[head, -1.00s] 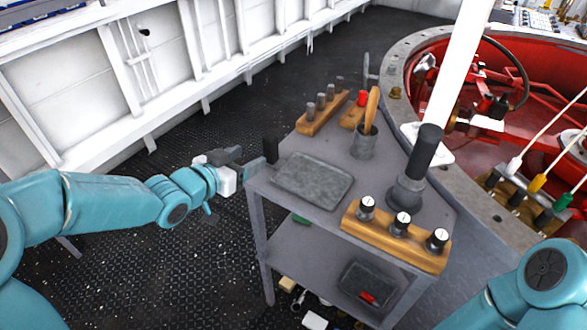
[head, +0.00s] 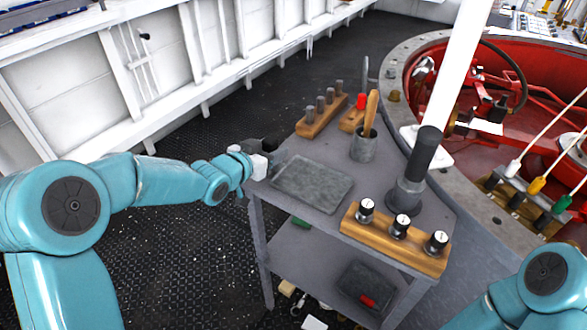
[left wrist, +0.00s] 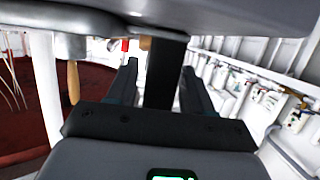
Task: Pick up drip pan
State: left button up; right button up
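The drip pan appears to be the flat grey tray (head: 313,184) lying on top of the grey cart. My left gripper (head: 272,160) is at the cart's left corner, just beyond the pan's upper left edge. In the left wrist view, which looks upside down, its two fingers (left wrist: 160,82) are apart. A dark upright post (left wrist: 166,70) shows between them, with gaps on both sides. A grey surface fills the top of that view; I cannot tell if it is pan or cart. My right gripper is out of view; only its arm shows at lower right.
The cart top (head: 330,148) also holds a wooden peg rack (head: 322,116), a cup with a wooden handle (head: 363,146), a black joystick (head: 408,185) and a wooden knob block (head: 397,238). A dark tray (head: 364,286) lies on the lower shelf. A red well is at right.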

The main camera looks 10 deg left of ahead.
pick_arm(q)
grip_shut()
